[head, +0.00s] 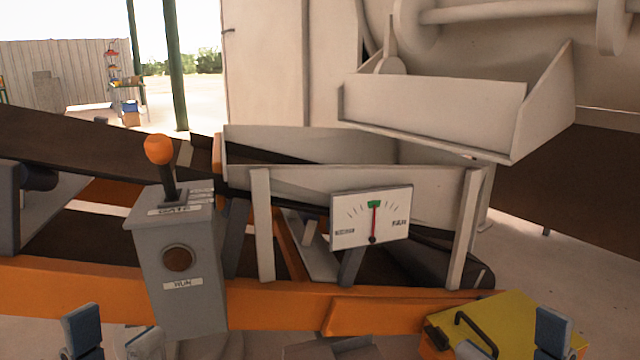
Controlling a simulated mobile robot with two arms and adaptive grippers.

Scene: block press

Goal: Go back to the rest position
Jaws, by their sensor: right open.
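My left gripper (114,340) shows at the bottom left edge of the head view. Its two fingertips are apart with nothing visible between them. My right gripper (511,343) shows at the bottom right edge, in front of a yellow box (540,311). Its fingertips are spread apart, and I see nothing held. A grey control box (182,265) stands ahead of and right of my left gripper. It carries an orange-knobbed lever (159,150) labelled GATE and a dark round button (178,258) labelled RUN. The lower parts of both grippers are cut off.
An orange beam (280,305) crosses in front of me. Behind it are a dark conveyor (80,140), a pale hopper (350,180) and a dial gauge (371,217) with its needle near upright on green. A pale chute (435,105) hangs above. The yellow box has a black handle (478,333).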

